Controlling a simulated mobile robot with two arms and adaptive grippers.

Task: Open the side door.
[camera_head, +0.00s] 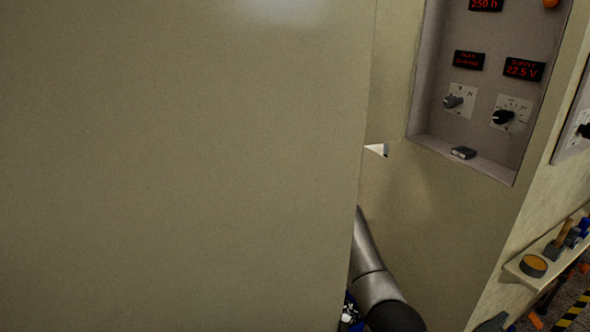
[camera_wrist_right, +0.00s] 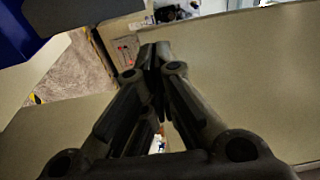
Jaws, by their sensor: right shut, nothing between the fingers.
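A large plain beige panel (camera_head: 180,170), which looks like the side door, fills the left and middle of the head view. Its right edge stands in front of the cabinet wall. My right arm reaches behind this edge, so the right gripper is hidden in the head view. In the right wrist view my right gripper (camera_wrist_right: 152,58) is shut, with its fingertips together and nothing held. A beige panel (camera_wrist_right: 250,85) lies to the right of the fingers; I cannot tell whether they touch it. No handle is clearly visible. My left gripper is out of view.
A recessed control panel (camera_head: 480,100) with red displays and knobs is at upper right. A small shelf (camera_head: 515,272) with tools and a round tin juts out at lower right. A small white patch (camera_head: 377,149) shows beside the panel edge.

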